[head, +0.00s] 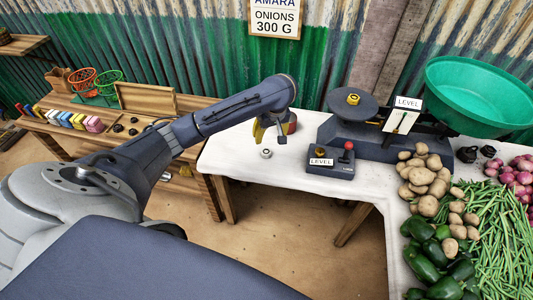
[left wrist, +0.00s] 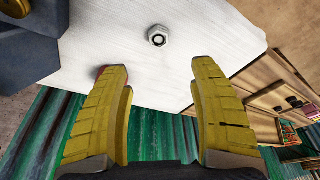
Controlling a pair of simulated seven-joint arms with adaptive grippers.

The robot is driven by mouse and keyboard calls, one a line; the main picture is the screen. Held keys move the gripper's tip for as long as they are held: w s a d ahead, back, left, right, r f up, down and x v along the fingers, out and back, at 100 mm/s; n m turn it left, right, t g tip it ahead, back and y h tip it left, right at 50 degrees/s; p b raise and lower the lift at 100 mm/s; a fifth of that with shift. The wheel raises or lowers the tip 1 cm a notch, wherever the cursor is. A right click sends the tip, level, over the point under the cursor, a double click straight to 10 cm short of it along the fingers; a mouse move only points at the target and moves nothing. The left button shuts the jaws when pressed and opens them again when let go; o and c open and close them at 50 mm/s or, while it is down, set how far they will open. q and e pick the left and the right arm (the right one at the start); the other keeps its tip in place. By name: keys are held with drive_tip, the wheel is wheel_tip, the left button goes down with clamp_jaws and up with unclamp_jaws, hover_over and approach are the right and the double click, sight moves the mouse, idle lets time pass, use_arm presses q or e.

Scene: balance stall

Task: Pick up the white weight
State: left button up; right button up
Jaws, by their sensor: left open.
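The white weight (head: 266,153) is a small, pale, hex-nut-shaped piece with a hole, lying flat on the white tabletop. In the left wrist view the weight (left wrist: 158,37) lies beyond the fingertips, roughly centred between them. My left gripper (head: 269,137) is above the table, just over the weight in the head view, pointing down. Its two yellow fingers (left wrist: 160,68) are spread open with nothing between them. They look apart from the weight; the exact height is hard to tell. My right gripper is in neither view.
A dark box (head: 330,163) with a red knob stands right of the weight. Behind it is the balance (head: 375,140), with a brass weight (head: 353,98) on its dark pan and a green bowl (head: 480,95). Potatoes (head: 425,180) and other vegetables fill the right side.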

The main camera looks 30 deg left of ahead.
use_arm(q)
hover_over(266, 151)
drive_tip(key=d, duration=0.1)
drive_tip(key=f, duration=0.6)
drive_tip(key=s+f, duration=0.1)
drive_tip(key=f, duration=0.2)
drive_tip(key=shift+x, duration=2.7)
drive_tip(key=shift+w+d, duration=0.1)
drive_tip(key=shift+d, duration=0.05)
drive_tip(key=shift+c, duration=0.2)
clamp_jaws()
